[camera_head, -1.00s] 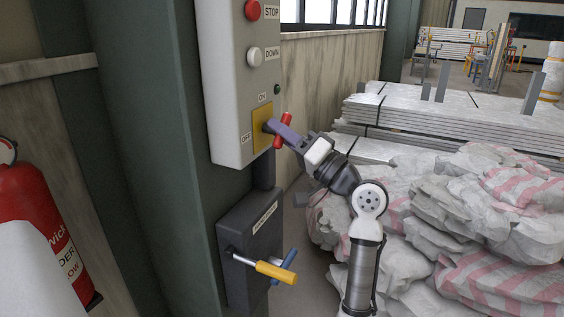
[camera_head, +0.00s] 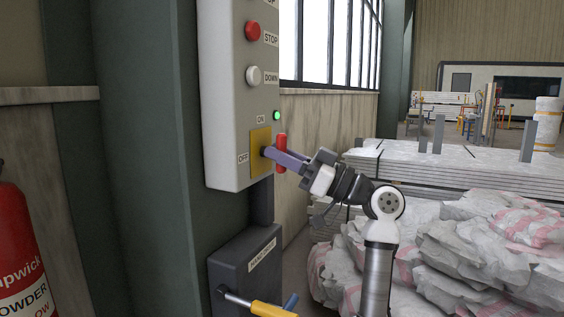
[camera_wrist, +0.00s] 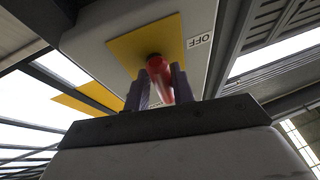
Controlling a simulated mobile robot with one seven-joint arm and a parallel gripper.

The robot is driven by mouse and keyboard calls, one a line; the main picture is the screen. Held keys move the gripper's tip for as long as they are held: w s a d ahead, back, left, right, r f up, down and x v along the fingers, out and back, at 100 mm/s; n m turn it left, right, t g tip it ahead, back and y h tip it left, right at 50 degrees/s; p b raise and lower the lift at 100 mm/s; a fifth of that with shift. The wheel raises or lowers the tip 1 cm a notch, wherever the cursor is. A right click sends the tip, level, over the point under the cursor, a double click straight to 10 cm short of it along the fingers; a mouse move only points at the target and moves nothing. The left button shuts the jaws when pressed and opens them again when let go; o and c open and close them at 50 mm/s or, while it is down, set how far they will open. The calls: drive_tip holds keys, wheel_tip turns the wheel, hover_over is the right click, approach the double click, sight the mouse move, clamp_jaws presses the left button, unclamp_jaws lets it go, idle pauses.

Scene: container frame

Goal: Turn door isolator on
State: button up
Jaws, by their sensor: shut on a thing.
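The door isolator is a red handle (camera_head: 281,153) on a yellow plate (camera_head: 260,139), low on a grey control box (camera_head: 228,100). An ON label (camera_head: 261,119) is above the plate and an OFF label (camera_head: 243,159) is to its left. The handle stands about upright in the head view. My gripper (camera_head: 270,153) is shut on the handle. The wrist view shows the red handle (camera_wrist: 160,72) between the two purple fingers, in front of the yellow plate (camera_wrist: 120,45).
A red STOP button (camera_head: 253,32) and a white DOWN button (camera_head: 254,75) are higher on the box. A dark box (camera_head: 245,262) with a yellow-gripped lever (camera_head: 270,309) is below. Stacked panels (camera_head: 450,170) and wrapped sacks (camera_head: 450,245) fill the right.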

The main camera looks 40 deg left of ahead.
drive_tip(key=shift+n, duration=0.3)
drive_tip(key=o, duration=1)
drive_tip(key=shift+w+d, duration=0.1)
drive_tip(key=v, duration=1.3)
drive_tip(key=shift+w+d+f, duration=0.15)
drive_tip(key=shift+w+d, duration=0.05)
drive_tip(key=shift+d, duration=0.05)
